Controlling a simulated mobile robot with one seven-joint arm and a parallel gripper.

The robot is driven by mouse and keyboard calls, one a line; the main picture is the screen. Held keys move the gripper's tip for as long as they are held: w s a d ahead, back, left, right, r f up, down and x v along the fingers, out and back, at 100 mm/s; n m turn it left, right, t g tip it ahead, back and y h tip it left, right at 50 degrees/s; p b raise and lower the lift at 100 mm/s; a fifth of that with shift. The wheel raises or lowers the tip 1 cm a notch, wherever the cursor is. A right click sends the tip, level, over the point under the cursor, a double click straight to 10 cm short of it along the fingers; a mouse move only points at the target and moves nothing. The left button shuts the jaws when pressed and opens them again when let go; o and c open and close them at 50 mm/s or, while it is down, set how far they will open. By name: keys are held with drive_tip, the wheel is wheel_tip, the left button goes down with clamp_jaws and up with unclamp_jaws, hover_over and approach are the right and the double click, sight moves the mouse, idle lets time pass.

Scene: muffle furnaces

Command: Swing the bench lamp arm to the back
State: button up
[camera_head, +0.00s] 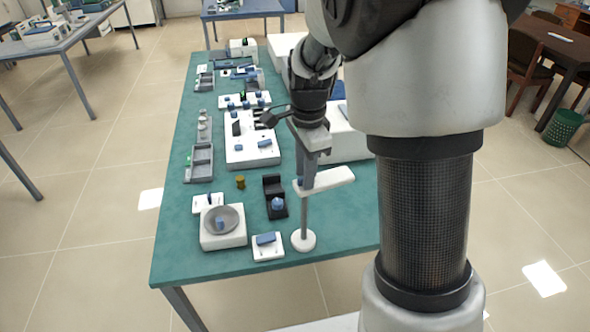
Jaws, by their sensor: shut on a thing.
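The bench lamp stands near the front edge of the teal table, on a white round base (303,241) with a thin grey upright post (304,215). Its white lamp arm (335,178) lies level at the top of the post and points to the right in the picture. My gripper (307,182) reaches down from above and is shut on the lamp arm close to the post. The fingers cover part of the arm there, and the exact contact is hard to see.
The teal table (180,240) has a white device with a grey bowl (222,218), a black holder (273,187), a small brass cylinder (240,182) and a large white panel (250,150) left of the lamp. A white box (345,143) stands behind the lamp arm. The front right corner is bare.

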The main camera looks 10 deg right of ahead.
drive_tip(key=f, duration=0.1)
drive_tip(key=s+f, duration=0.1)
drive_tip(key=f, duration=0.1)
drive_tip(key=shift+s+a+g, duration=0.2)
drive_tip(key=shift+g, duration=0.1)
drive_tip(key=r+p, duration=0.2)
drive_tip(key=w+r+p, duration=0.1)
drive_tip(key=p, duration=0.1)
drive_tip(key=shift+r, duration=0.35)
drive_tip(key=shift+d+r+p, duration=0.2)
drive_tip(key=shift+r+p, duration=1.1)
drive_tip(key=shift+r, duration=0.45)
drive_tip(key=shift+r, duration=0.15)
drive_tip(key=s+r+n+t, duration=0.5)
drive_tip(key=s+r+n, duration=1)
drive_tip(key=s, duration=0.3)
drive_tip(key=shift+s+n+t, duration=0.15)
drive_tip(key=shift+n+t, duration=0.15)
drive_tip(key=shift+n, duration=0.2)
drive_tip(key=shift+r, duration=0.1)
